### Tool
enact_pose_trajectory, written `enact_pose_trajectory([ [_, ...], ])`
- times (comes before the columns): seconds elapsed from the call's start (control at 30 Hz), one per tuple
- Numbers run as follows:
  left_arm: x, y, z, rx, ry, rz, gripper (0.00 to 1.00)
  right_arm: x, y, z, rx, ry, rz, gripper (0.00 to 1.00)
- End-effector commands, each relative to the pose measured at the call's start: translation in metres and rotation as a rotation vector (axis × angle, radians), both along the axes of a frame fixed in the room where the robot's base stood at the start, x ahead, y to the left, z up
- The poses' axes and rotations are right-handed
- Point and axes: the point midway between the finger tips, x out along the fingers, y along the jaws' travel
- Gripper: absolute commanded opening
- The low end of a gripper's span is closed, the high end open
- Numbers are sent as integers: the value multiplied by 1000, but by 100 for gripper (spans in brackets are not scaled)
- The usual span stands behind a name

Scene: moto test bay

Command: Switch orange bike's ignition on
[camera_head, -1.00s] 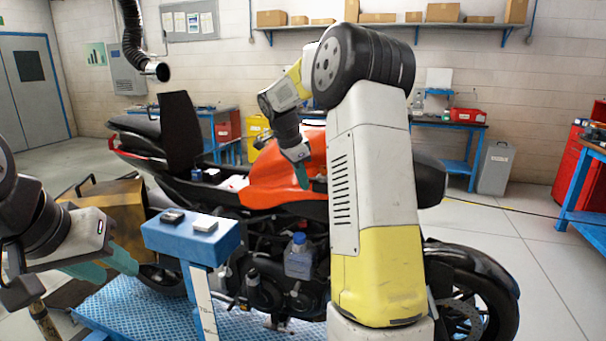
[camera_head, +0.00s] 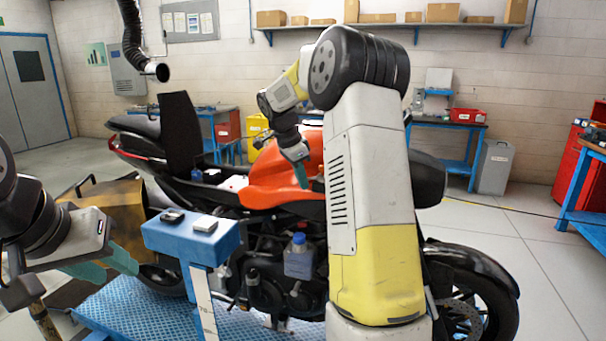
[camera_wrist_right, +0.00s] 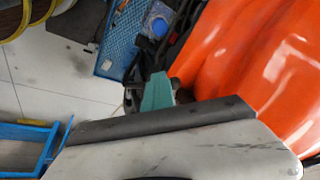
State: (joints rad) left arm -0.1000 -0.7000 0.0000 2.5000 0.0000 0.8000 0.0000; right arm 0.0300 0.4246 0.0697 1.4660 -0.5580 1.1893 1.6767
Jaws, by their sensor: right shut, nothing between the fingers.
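The orange bike (camera_head: 280,185) stands across the middle of the head view, its front wheel at the right. My right arm covers part of its front, and I cannot make out the ignition in either view. My right gripper (camera_head: 303,182) is shut and empty, pointing down beside the orange tank cover. In the right wrist view its teal fingertips (camera_wrist_right: 157,92) are left of the orange bodywork (camera_wrist_right: 245,60); whether they touch the bike is unclear. My left gripper (camera_head: 108,264) is at the left, left of the blue stand and away from the bike's front; its opening is unclear.
A blue stand (camera_head: 190,239) holds two small items in front of the bike. A bottle with a blue cap (camera_head: 298,258) is near the engine. The bike is by a blue textured platform (camera_head: 150,312).

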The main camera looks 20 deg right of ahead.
Motion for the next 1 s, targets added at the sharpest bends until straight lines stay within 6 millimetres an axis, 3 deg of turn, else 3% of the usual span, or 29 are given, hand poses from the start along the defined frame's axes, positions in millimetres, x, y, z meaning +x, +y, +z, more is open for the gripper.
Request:
enact_pose_trajectory([
  [0.03, 0, 0, 0, 0, 0, 0, 36, 4, 2, 8, 0, -25, 8, 0],
  [0.47, 0, 0, 0, 0, 0, 0, 36, -4, 0, 21, 0, -21, 6, 0],
  [1.0, 0, 0, 0, 0, 0, 0, 36, -6, 0, 73, 0, -14, 4, 0],
])
